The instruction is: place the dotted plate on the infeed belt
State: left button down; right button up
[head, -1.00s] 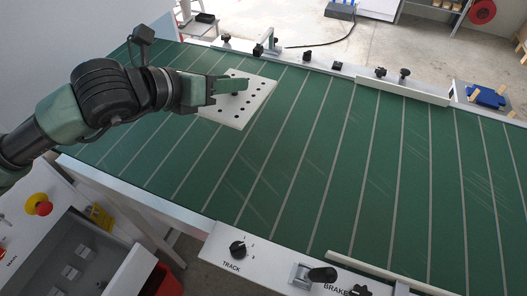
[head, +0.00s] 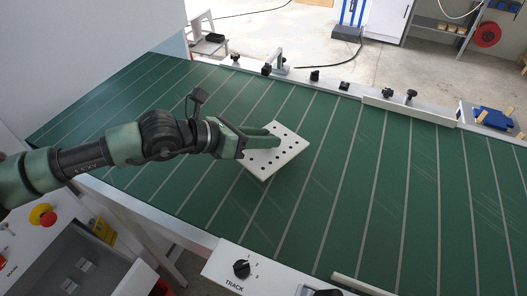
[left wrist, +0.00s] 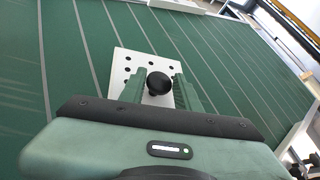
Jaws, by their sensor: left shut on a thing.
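The dotted plate (head: 287,152) is a white square with rows of dark holes. In the head view it is over the left-middle part of the green infeed belt (head: 340,190), turned at an angle to the belt's grey lines. My left gripper (head: 264,138) reaches over it from the left. In the left wrist view the plate (left wrist: 124,63) has a round black knob (left wrist: 159,83), which sits between the two green fingers of my left gripper (left wrist: 158,90). The gripper is shut on this knob. I cannot tell whether the plate touches the belt. My right gripper is not in view.
A far rail (head: 410,109) with several black knobs and clamps borders the belt. A control panel (head: 243,270) marked TRACK stands at the near edge. A blue object (head: 492,118) lies beyond the belt at the right. The belt right of the plate is clear.

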aim_at(260, 156)
pick_arm(q)
jog(key=shift+f, duration=0.85)
notch_tip(260, 156, down, 4)
jog(key=shift+f+p, duration=0.25)
jog(key=shift+p, duration=0.2)
jog(key=c, duration=1)
grip_release()
jog(key=shift+s, duration=0.1)
jog(key=shift+a+r, duration=0.1)
jog(key=shift+a, duration=0.25)
jog(key=b+v, duration=0.2)
jog(key=v, duration=0.8)
jog(key=shift+s+a+b, duration=0.15)
jog(key=shift+b, duration=0.25)
jog(key=shift+s+a+r, duration=0.2)
jog(key=shift+a+r, duration=0.1)
jog(key=shift+r, duration=0.05)
